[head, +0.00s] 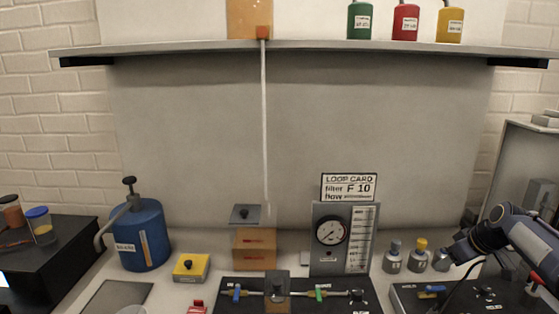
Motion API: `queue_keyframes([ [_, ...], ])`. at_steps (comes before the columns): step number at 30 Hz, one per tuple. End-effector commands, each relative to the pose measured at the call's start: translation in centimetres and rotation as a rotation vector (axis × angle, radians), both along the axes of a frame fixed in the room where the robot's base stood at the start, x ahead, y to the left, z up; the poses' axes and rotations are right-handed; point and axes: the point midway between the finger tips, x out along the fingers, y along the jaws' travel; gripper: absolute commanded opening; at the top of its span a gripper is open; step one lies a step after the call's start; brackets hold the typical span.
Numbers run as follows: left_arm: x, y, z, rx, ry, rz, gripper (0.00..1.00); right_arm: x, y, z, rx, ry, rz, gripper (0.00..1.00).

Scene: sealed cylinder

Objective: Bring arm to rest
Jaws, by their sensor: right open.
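My right arm (490,237) comes in from the right edge, dark grey-blue with lighter joints. Its right gripper (441,261) is at the right of the bench, low beside a small bottle with a yellow cap (419,257). The fingers are small and partly hidden, and I see nothing held in them. I cannot tell whether they touch the bottle. My left gripper is not in view.
A grey-capped bottle (392,258) stands beside the yellow-capped one. A gauge panel (318,263), a black valve board (256,285), a blue tank (141,240) and a right-hand black board (410,297) crowd the bench. A shelf (330,46) crosses above.

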Motion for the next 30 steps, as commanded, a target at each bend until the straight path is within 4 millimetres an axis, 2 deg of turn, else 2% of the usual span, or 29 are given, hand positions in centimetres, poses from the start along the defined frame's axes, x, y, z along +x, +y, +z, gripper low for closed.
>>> queue_keyframes([
  [11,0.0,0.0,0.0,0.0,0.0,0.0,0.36,-2.1,6.1,3.2,-0.009,0.022,0.006,0.51],
  [17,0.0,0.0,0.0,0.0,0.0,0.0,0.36,-5.4,11.3,5.3,-0.005,0.041,-0.015,0.51],
  [20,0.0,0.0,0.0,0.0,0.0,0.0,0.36,-8.2,14.3,6.3,0.004,0.05,-0.039,0.51],
  [23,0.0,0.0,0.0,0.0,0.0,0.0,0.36,-12.4,17.8,6.8,0.029,0.055,-0.083,0.51],
  [24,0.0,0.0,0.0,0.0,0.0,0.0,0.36,-14.5,19.3,6.8,0.046,0.057,-0.106,0.51],
  [26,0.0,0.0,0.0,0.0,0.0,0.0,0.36,-17.8,21.4,6.3,0.083,0.058,-0.147,0.51],
  [27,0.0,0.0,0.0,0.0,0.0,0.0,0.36,-20.1,22.7,5.8,0.113,0.059,-0.174,0.51],
  [30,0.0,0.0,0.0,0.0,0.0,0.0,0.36,-24.9,25.4,3.9,0.198,0.063,-0.234,0.51],
])
